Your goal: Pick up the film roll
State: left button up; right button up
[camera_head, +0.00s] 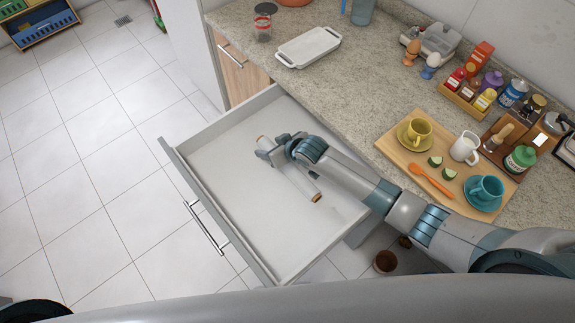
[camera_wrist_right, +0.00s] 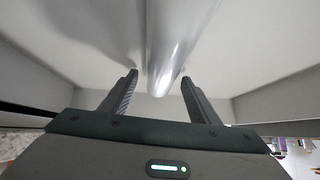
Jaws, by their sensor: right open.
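The film roll (camera_head: 304,184) is a pale, shiny tube with brownish ends, lying in the open drawer (camera_head: 235,120). In the right wrist view the roll (camera_wrist_right: 172,45) runs between the two dark fingers. My right gripper (camera_head: 268,152) reaches down into the drawer over the roll and hides its middle part. In the wrist view the right gripper (camera_wrist_right: 160,80) is open, with gaps showing between roll and fingers. Whether the fingertips touch the drawer floor I cannot tell. My left gripper is not in view.
The drawer's walls surround the roll, and the drawer floor is otherwise bare. The countertop (camera_head: 350,85) holds a white dish (camera_head: 308,46) and a wooden tray (camera_head: 395,153) with cups. Spice bottles and jars stand farther right. A brown round object (camera_head: 385,261) is on the floor.

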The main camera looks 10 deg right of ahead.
jog(key=shift+f, duration=0.1)
dwell(0.4)
jog(key=c, duration=1.2)
jog(key=shift+w, duration=0.1)
jog(key=shift+c, duration=0.2)
jog(key=shift+a+r+b, duration=0.1)
jog(key=shift+r+b, duration=0.25)
jog(key=shift+r, duration=0.45)
notch_tip(320, 180, up, 2)
jog(key=shift+r+b, duration=0.2)
jog(key=shift+b, duration=0.25)
jog(key=s+d+r+b, duration=0.2)
jog(key=s+d+r, duration=0.4)
jog(key=d, duration=0.4)
jog(key=shift+r+b, duration=0.35)
jog(key=shift+r, duration=0.2)
jog(key=shift+s, duration=0.1)
